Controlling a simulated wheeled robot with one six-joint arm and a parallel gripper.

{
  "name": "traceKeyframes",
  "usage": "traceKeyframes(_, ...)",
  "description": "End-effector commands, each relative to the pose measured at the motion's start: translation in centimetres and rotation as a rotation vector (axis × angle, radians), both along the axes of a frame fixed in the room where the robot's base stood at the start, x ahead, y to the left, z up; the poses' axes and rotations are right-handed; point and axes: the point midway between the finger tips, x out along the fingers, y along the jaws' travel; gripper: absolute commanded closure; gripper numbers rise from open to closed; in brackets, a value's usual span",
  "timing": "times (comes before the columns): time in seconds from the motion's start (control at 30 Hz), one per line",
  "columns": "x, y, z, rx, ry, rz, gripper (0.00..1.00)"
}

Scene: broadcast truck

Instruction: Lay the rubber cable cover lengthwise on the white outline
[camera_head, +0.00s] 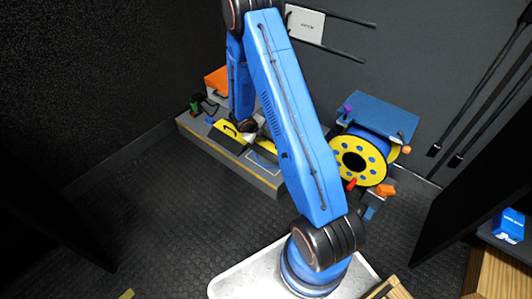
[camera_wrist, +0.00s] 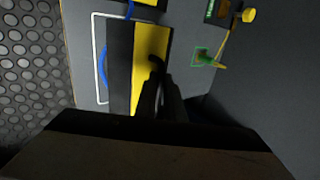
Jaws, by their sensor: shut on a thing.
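The rubber cable cover, a black slab with a yellow stripe, shows in the wrist view (camera_wrist: 120,62) and in the head view (camera_head: 228,131). My gripper (camera_wrist: 158,72) is shut on its yellow part; in the head view my gripper (camera_head: 246,126) is at the cover, partly hidden by my arm. The white outline (camera_wrist: 96,50) shows left of the cover in the wrist view, its long side roughly parallel to the cover. The cover hides the outline's right part. I cannot tell whether the cover touches the surface.
A blue cable (camera_wrist: 104,62) curves beside the cover. The grey platform (camera_head: 262,178) has an orange case (camera_head: 216,80) behind. A yellow-and-blue cable reel (camera_head: 362,160) stands at right. The dark floor in front is clear.

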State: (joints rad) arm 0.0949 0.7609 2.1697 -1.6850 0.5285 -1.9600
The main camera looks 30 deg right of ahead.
Motion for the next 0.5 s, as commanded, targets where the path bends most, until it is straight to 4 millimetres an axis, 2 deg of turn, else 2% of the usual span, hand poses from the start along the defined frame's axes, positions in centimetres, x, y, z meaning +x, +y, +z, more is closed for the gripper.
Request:
traceKeyframes(0.2,-0.1,0.0,-3.1,-0.001,0.002,0.0,1.0)
traceKeyframes(0.5,0.0,0.0,-5.2,-0.002,0.001,-0.001,1.0)
